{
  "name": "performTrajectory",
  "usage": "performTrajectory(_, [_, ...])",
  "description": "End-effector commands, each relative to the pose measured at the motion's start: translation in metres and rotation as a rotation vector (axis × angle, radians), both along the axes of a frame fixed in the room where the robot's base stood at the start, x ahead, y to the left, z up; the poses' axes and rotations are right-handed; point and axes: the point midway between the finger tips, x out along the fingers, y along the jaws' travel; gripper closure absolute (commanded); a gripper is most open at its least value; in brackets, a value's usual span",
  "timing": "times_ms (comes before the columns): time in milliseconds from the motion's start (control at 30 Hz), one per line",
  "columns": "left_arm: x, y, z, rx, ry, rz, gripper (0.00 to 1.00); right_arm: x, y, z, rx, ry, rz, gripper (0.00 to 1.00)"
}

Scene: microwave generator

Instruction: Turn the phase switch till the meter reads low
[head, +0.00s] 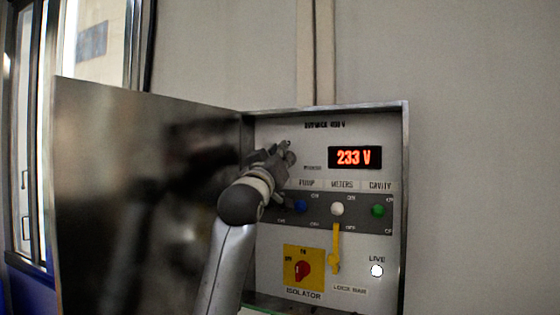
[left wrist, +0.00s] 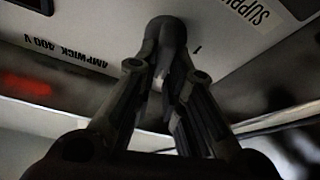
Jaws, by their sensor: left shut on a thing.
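The meter (head: 355,157) on the open cabinet's panel shows 233 V in lit red digits. My left gripper (head: 286,153) is at the panel's upper left, left of the meter. In the left wrist view my left gripper (left wrist: 166,45) has its fingers closed together at the panel, with a "1" mark just beside the tips. It is shut on the phase switch, which the fingers almost wholly hide, so I cannot tell its setting. The meter also shows as a red blur in the left wrist view (left wrist: 25,85). My right gripper is not in view.
Below are blue (head: 301,206), white (head: 337,209) and green (head: 378,210) knobs, a yellow lock bar (head: 336,240), a red isolator knob (head: 303,271) on a yellow plate, and a bright LIVE lamp (head: 376,271). The cabinet door (head: 150,200) stands open at left.

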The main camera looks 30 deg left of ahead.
Motion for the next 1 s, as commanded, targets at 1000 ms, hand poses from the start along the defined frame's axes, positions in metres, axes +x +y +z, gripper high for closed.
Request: performTrajectory(1000, [0.0015, 0.0023, -0.0039, -0.500, -0.023, -0.002, 1.00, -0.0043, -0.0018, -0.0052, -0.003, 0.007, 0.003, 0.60])
